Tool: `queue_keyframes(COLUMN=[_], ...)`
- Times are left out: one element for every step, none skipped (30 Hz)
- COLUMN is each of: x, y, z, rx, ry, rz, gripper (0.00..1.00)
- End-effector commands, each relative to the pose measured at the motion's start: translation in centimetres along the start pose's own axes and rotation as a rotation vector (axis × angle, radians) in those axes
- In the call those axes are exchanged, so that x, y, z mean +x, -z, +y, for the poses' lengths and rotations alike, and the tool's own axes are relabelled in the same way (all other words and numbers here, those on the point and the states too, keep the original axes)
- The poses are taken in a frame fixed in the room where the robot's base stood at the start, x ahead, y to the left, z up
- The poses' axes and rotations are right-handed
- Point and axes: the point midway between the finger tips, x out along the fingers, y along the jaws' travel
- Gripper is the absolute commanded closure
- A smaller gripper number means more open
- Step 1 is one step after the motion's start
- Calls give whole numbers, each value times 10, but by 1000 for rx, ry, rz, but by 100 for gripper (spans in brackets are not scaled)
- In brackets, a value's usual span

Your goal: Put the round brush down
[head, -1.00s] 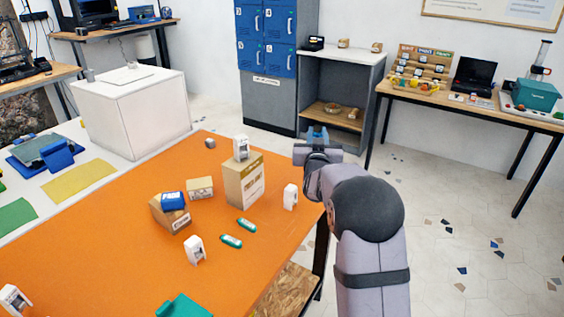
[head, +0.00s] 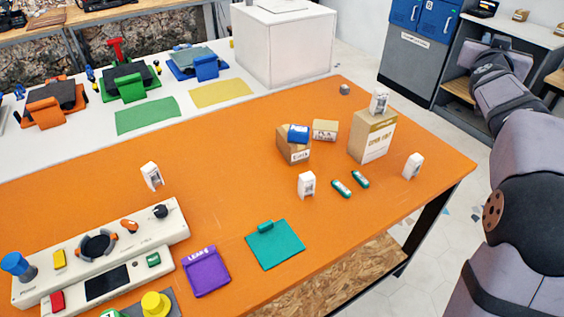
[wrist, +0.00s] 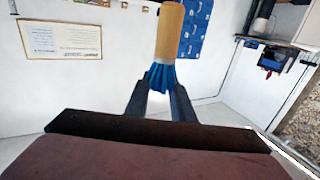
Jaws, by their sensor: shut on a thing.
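The round brush (wrist: 168,35) shows in the wrist view, with a tan cylindrical body and a blue flared part below it. My gripper (wrist: 158,92) is shut on the blue part, and the tan part stands up beyond the dark fingertips. In the head view my arm reaches up along the right edge, off the right side of the orange table. The brush cannot be made out in the head view.
The orange table (head: 225,215) holds a tall carton (head: 372,140), small boxes, white dispensers, green cylinders, a teal clipboard (head: 275,245), a purple pad (head: 206,271) and a control panel. Bare orange surface lies at the table's middle and left. A grey shelf unit stands behind my arm.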

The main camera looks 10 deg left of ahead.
Motion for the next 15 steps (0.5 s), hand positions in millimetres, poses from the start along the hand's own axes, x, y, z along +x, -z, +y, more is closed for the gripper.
queue_keyframes(x=[-3,-5,-8,-10,-13,-16,-19,-22,-28,-32,-37,-43,-50,-56,-66], y=[2,2,2,3,4,4,4,4,5,5,6,6,7,7,8], z=[-10,-18,-25,-32,-39,-48,-57,-65,-78,-86,-97,-112,-123,-136,-152], rx=[1,1,1,1,2,2,2,2,3,3,4,4,5,6,7], ry=[14,23,33,42,51,62,74,84,102,114,129,148,165,183,207], rz=[1,1,1,2,3,3,3,3,4,4,4,5,5,5,5], gripper=[100,100,100,100,100,100,100,100,100,100,100,100,100,100,100])
